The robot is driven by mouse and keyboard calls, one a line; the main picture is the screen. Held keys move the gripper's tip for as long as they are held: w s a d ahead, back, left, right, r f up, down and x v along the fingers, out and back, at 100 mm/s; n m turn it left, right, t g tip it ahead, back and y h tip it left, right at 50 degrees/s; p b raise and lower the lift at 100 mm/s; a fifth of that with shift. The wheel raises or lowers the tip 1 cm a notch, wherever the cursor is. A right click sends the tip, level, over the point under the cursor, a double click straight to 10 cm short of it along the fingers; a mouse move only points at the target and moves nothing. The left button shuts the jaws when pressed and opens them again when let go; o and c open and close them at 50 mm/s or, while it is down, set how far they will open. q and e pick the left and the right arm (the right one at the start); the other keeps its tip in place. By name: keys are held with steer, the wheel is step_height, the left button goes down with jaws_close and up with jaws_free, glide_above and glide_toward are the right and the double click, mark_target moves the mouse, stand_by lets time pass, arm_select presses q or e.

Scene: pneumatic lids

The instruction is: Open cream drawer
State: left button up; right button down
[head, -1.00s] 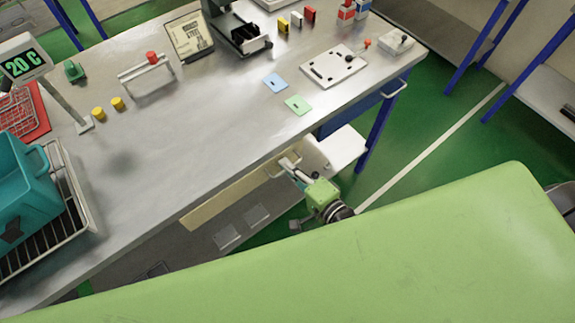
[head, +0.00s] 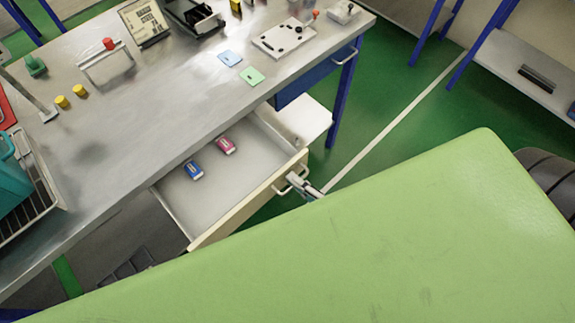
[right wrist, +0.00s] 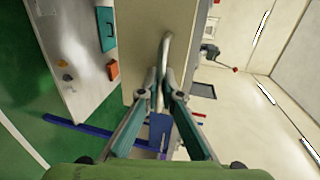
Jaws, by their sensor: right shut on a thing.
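The cream drawer (head: 245,208) stands pulled out from under the steel workbench in the head view, with its inside showing. A blue item (head: 194,170) and a pink item (head: 226,145) lie inside it. My right gripper (head: 305,187) is at the drawer's front, shut on the handle (head: 283,188). In the right wrist view the fingers of the gripper (right wrist: 160,92) close around the handle bar (right wrist: 166,52), against the cream drawer front (right wrist: 138,40). Much of the right arm is hidden behind my green body. My left gripper is not in view.
The workbench top (head: 150,105) holds a teal bin (head: 12,185), yellow pieces, cards and a white plate (head: 284,40). A blue drawer (head: 315,78) sits shut at the right.

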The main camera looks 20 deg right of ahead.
steer(key=shift+v, duration=0.75)
steer(key=c, duration=2.5)
jaws_free()
steer(key=shift+f, duration=0.15)
steer(key=shift+c, duration=0.2)
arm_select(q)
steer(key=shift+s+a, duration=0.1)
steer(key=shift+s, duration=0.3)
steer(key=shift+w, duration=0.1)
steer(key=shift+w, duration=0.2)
arm_select(e)
steer(key=v, duration=1.2)
